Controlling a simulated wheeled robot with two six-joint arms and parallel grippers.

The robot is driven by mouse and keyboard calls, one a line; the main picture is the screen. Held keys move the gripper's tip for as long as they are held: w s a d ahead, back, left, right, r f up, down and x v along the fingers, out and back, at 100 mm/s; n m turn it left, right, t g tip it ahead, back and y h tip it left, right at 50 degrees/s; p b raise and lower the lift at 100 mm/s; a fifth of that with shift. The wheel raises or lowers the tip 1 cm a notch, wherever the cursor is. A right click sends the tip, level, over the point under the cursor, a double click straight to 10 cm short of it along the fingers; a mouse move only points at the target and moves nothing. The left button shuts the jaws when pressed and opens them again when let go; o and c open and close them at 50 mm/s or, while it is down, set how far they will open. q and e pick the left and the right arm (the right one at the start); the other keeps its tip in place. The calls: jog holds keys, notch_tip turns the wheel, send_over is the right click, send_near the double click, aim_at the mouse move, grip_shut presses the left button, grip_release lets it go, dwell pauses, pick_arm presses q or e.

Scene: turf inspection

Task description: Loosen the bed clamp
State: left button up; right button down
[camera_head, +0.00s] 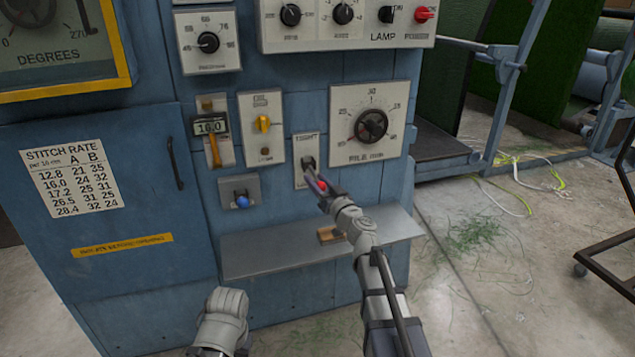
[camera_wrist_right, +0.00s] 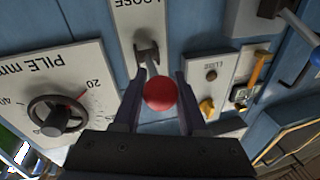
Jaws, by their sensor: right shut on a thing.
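The bed clamp is a short lever with a red ball knob (camera_head: 321,185) on a pale plate (camera_head: 299,178) marked TIGHT at its top. The right wrist view shows the red knob (camera_wrist_right: 160,94), the lever's metal pivot (camera_wrist_right: 147,52) and the word LOOSE, upside down, at the plate's other end. The lever sticks out from the panel and slants downward. My right gripper (camera_head: 322,188) is at the knob, with one finger on each side of it, shut on it (camera_wrist_right: 159,90). My left arm shows low in the head view; its fingers do not show.
The pile dial (camera_head: 371,125) is right of the clamp. A yellow switch (camera_head: 263,123) and a blue knob (camera_head: 242,201) are to its left. A grey shelf (camera_head: 280,252) with a small brown block (camera_head: 330,234) juts out below.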

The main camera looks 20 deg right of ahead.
jog(key=shift+w+a, duration=0.15)
jog(key=shift+a, duration=0.25)
jog(key=c, duration=0.9)
grip_release()
jog(key=o, duration=0.4)
jog(key=shift+a, duration=0.1)
jog(key=shift+o, duration=0.2)
jog(key=r+b+v, duration=0.1)
jog(key=v, duration=0.6)
jog(key=shift+s+d+f, duration=0.25)
jog(key=shift+s+f, duration=0.1)
jog(key=shift+f, duration=0.2)
